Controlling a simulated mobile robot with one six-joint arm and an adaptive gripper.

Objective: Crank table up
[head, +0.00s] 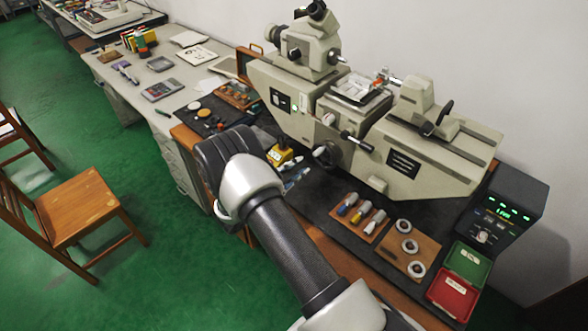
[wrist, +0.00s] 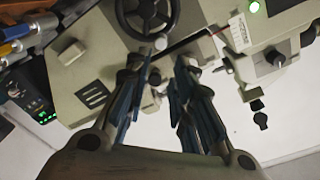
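The grey measuring machine (head: 375,145) stands on the bench against the wall. Its small table (head: 355,88) is in the middle, between the microscope head and the right-hand block. A dark handwheel (head: 327,154) sits on the machine's front; a dark spoked wheel (wrist: 147,14) shows at the top of the wrist view. My gripper (wrist: 164,66) is open in the wrist view, with nothing between its fingers. The fingertips lie below the wheel in that picture; I cannot tell whether they touch anything.
Three bearing rings (head: 410,246) lie on a wooden board at the front right. Handled gauges (head: 360,214) lie beside them. A green bin (head: 467,262), a red bin (head: 452,295) and a dark display box (head: 505,210) stand at the right. A chair (head: 75,205) stands on the green floor.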

